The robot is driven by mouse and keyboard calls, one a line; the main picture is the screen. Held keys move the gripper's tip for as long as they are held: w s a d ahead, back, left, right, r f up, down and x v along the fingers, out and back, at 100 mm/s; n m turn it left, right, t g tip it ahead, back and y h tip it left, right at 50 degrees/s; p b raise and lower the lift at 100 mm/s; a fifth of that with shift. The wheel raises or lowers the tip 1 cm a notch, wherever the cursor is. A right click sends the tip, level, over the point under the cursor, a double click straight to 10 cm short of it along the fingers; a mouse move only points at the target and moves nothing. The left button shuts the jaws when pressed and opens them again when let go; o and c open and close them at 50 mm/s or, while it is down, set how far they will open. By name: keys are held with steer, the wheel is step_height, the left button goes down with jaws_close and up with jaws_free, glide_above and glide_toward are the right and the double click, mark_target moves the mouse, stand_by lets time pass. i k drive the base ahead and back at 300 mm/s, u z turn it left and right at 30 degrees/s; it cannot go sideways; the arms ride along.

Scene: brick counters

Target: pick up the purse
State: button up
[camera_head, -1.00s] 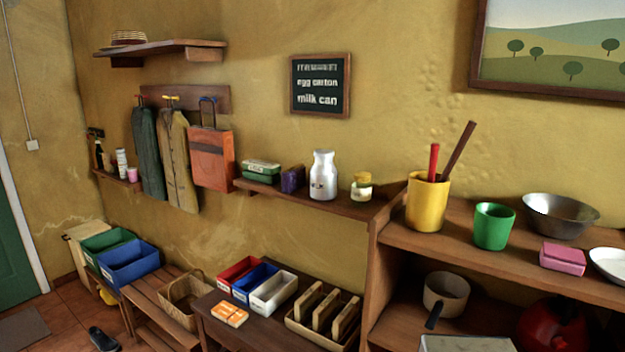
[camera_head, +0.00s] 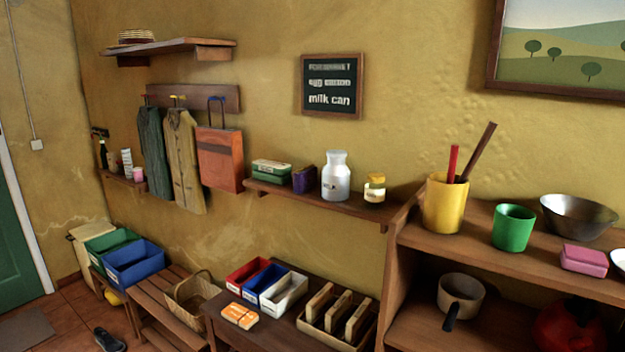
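A small purple pouch-like thing (camera_head: 304,179), which looks like the purse, stands on the narrow wall shelf (camera_head: 350,204). It is between a green box with a pale top (camera_head: 271,172) and a white milk can (camera_head: 336,178). It is small in the picture, so its details are hard to make out. A larger orange-brown bag (camera_head: 220,158) with a blue handle hangs from the peg rail to its left. My gripper is not in view.
A yellow-lidded jar (camera_head: 375,188) stands right of the can. Below are a low table with red, blue and white bins (camera_head: 283,291) and a wooden rack (camera_head: 337,317). A counter (camera_head: 480,238) with a yellow cup (camera_head: 445,205) stands at the right. Floor shows at the lower left.

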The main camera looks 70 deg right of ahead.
mark_target(305, 178)
steer(key=u, duration=0.05)
steer(key=i, duration=1)
steer(key=z, duration=0.05)
